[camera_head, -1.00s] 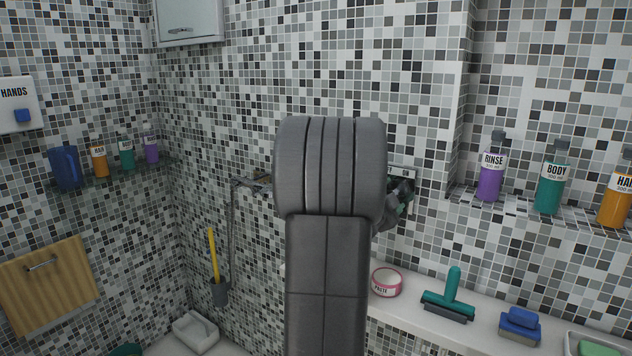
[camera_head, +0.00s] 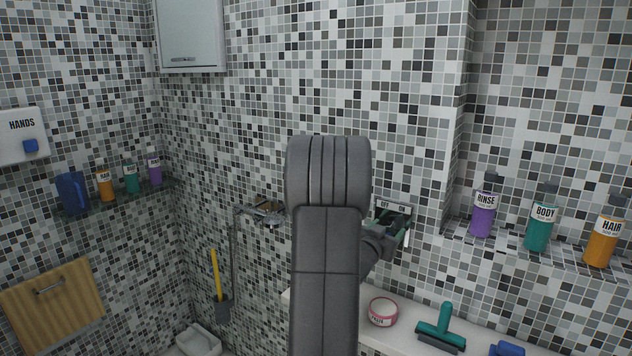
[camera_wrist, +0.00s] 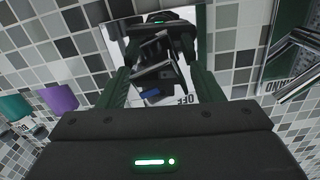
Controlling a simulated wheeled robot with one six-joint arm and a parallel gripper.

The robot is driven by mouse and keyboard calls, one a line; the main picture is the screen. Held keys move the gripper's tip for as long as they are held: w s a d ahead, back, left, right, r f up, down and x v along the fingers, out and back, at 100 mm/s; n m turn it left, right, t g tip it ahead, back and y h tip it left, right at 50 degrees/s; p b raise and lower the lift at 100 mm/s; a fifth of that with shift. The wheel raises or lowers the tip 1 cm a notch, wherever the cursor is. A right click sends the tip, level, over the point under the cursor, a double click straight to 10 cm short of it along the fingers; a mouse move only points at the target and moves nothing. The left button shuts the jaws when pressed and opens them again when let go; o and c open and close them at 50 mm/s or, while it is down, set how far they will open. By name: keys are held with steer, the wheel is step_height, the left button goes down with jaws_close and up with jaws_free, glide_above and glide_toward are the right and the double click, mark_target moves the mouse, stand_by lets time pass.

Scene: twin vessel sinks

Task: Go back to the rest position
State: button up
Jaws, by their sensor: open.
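My gripper (camera_head: 397,222) shows in the head view just right of my forearm, partly hidden behind it, in front of a wall plate (camera_head: 385,205) marked OFF and ON. In the wrist view my gripper (camera_wrist: 165,48) is open, with its two dark green fingers apart. The shiny plate (camera_wrist: 112,12) lies beyond the fingers and mirrors dark shapes and a green light. I see nothing held. Whether the fingertips touch the plate I cannot tell.
A chrome wall fixture (camera_head: 264,213) is left of my arm. A ledge at right holds purple (camera_head: 482,218), teal (camera_head: 541,230) and orange (camera_head: 602,246) bottles. Below are a pink-rimmed tub (camera_head: 382,312) and a teal squeegee (camera_head: 441,330). A cabinet (camera_head: 190,35) hangs upper left.

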steer(key=shift+r+n+p, duration=0.15)
steer(key=shift+n+p, duration=0.35)
steer(key=shift+p, duration=0.1)
steer(key=shift+b+v, duration=0.55)
steer(key=shift+v, duration=0.65)
